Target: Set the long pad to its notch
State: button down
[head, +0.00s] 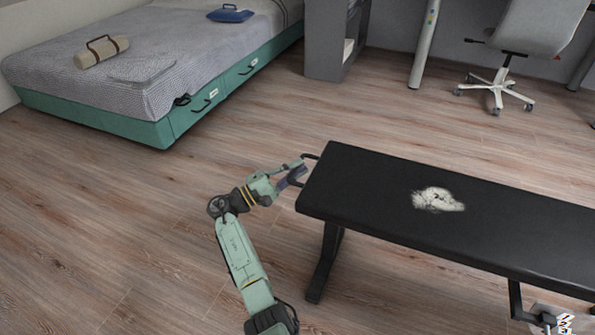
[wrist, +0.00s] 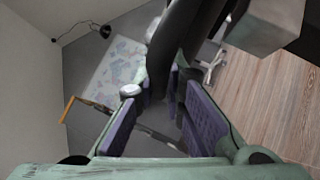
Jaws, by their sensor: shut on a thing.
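The long pad (head: 365,195) is the black top of a bench. It lies roughly level, with a pale worn patch on its surface. A dark loop handle (head: 310,156) sticks out from its left end. My gripper (head: 297,173) is at that end, shut on the handle, with its purple finger pads beside the pad's edge. In the wrist view the finger pads flank a dark curved bar (wrist: 158,82), and my gripper (wrist: 165,110) hides part of it. The notch does not show in either view.
A black bench leg (head: 325,265) stands under the pad's left end. A bed (head: 140,125) with green drawers is at the back left. A grey shelf unit (head: 325,40) and an office chair (head: 530,35) are at the back. The wooden floor left of the bench is clear.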

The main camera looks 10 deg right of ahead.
jog(key=shift+f+b, duration=0.5)
jog(key=shift+f, duration=0.55)
jog(key=c, duration=1.7)
grip_release()
jog(key=shift+o, duration=0.2)
jog(key=v, duration=1.2)
